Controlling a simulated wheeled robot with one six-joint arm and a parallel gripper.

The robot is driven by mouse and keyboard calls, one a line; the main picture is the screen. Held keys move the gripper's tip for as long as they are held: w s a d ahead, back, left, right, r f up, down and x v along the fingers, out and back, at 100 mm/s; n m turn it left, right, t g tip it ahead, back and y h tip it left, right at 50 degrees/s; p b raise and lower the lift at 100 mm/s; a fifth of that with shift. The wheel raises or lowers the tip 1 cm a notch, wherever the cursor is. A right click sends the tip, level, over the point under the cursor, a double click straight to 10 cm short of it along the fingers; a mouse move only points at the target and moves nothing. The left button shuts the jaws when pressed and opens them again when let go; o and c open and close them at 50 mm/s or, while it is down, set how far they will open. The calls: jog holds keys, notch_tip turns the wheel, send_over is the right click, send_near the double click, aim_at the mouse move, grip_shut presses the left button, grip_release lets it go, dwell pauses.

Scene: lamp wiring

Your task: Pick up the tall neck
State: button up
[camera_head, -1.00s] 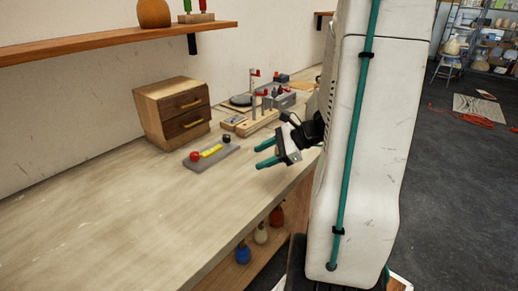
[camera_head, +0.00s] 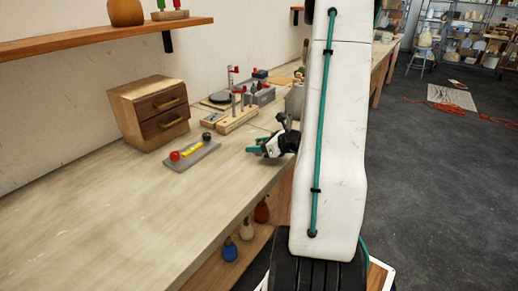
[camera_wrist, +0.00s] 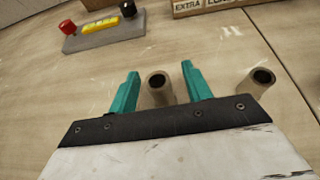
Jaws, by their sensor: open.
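In the wrist view two pale hollow tubes with dark round mouths stand on the bench. One tube (camera_wrist: 160,96) is between the fingers of my gripper (camera_wrist: 159,72), with bench showing beside it. The other tube (camera_wrist: 251,91) stands to the right, outside the fingers. I cannot tell for sure which one is the tall neck. My gripper's teal fingers are open and not closed on the tube. In the head view my gripper (camera_head: 250,149) is low over the bench near its front edge, and the tubes cannot be made out there.
A grey board (camera_head: 192,156) with a red knob, yellow strip and black knob lies left of my gripper; it shows in the wrist view (camera_wrist: 104,36). A wooden rack with posts (camera_head: 237,121) stands behind. A drawer box (camera_head: 150,112) stands back left. The front-left bench is clear.

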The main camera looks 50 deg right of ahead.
jog(key=shift+w+f, duration=0.2)
jog(key=shift+w, duration=0.4)
jog(key=c, duration=1.1)
jog(key=shift+o, duration=0.2)
jog(key=shift+r, duration=0.1)
